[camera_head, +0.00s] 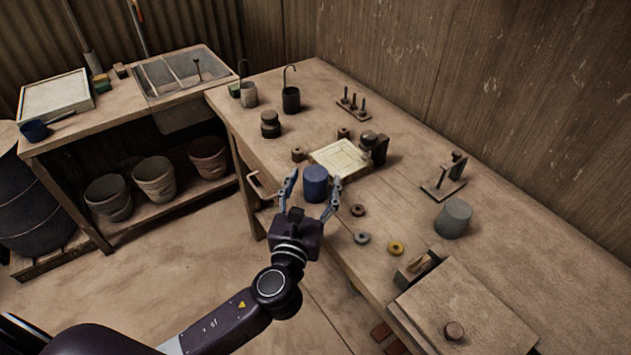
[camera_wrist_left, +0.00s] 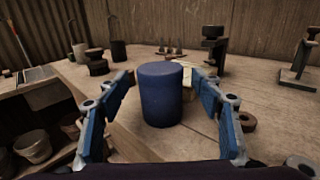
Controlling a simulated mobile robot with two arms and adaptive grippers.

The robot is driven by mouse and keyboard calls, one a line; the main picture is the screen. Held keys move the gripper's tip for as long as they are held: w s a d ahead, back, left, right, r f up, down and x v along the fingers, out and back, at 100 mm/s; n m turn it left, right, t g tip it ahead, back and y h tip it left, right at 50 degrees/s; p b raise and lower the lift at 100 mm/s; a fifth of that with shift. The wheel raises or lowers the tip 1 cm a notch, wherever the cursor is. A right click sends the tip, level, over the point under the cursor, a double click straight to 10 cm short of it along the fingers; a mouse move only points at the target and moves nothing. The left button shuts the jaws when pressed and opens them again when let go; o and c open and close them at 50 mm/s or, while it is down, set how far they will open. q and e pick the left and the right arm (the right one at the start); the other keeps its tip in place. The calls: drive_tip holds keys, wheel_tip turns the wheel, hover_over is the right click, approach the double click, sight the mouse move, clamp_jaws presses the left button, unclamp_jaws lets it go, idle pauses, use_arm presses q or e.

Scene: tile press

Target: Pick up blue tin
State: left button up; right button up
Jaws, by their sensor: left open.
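The blue tin (camera_head: 315,184) is a plain dark-blue cylinder. It stands upright on the workbench near its front edge, just in front of the cream tile plate. In the left wrist view the tin (camera_wrist_left: 160,94) stands in the middle, between the fingers. My left gripper (camera_head: 314,186) is open, with one finger on each side of the tin. In the left wrist view a gap shows between the tin and each finger of the gripper (camera_wrist_left: 164,90). My right gripper is in neither view.
The cream tile plate (camera_head: 339,156) and dark press (camera_head: 374,147) lie right behind the tin. A grey cylinder (camera_head: 453,218) and a wooden box (camera_head: 462,310) stand further right. A dark stacked weight (camera_head: 270,124) stands left.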

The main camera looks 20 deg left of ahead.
use_arm(q)
drive_tip(key=shift+w, duration=0.8)
drive_tip(key=shift+c, duration=0.6)
drive_tip(key=c, duration=1.3)
drive_tip(key=shift+r, duration=0.1)
